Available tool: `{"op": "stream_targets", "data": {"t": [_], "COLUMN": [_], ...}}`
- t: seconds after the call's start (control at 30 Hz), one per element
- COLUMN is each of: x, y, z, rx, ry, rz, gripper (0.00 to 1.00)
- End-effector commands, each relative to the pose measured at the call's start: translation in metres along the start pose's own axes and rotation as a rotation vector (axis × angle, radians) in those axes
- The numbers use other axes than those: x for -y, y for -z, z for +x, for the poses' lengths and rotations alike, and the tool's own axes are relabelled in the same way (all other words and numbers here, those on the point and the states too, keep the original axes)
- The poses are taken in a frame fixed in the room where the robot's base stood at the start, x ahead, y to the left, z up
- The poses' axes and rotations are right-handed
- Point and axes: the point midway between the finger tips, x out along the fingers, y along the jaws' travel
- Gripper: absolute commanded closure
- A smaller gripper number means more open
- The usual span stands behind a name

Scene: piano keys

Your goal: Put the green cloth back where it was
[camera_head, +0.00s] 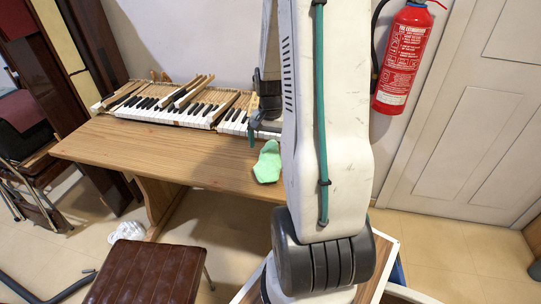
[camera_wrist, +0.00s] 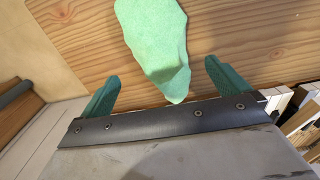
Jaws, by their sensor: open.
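The green cloth (camera_head: 267,163) lies on the wooden table near its front edge, in front of the keyboard's right part. In the wrist view the cloth (camera_wrist: 152,38) is light green and crumpled, and its upper end is cut off by the picture edge. My gripper (camera_wrist: 161,70) is open, with its two green fingers apart. The cloth's narrow tip shows between the fingers, and nothing is gripped. In the head view my gripper (camera_head: 256,122) is above and behind the cloth, partly hidden by my arm.
The wooden table (camera_head: 150,150) has a bare front strip left of the cloth. Piano keys (camera_head: 185,116) with several loose wooden key pieces (camera_head: 188,92) lie along its back. A brown stool (camera_head: 147,273) stands in front. A red fire extinguisher (camera_head: 402,60) hangs at the right.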

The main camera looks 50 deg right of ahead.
Motion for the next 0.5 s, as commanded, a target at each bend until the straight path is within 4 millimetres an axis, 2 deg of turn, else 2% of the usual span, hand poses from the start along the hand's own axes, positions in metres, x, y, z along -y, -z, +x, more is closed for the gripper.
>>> {"op": "stream_targets", "data": {"t": [0.1,0.37,0.47,0.5], "x": [0.0,0.002,0.014,0.021], "y": [0.001,-0.003,-0.018,-0.029], "z": [-0.024,-0.051,-0.069,-0.08], "rx": [-0.004,-0.003,-0.011,-0.017], "ry": [0.002,0.001,0.005,0.007], "rz": [0.0,-0.011,-0.07,-0.112], "gripper": [0.0,0.0,0.0,0.0]}}
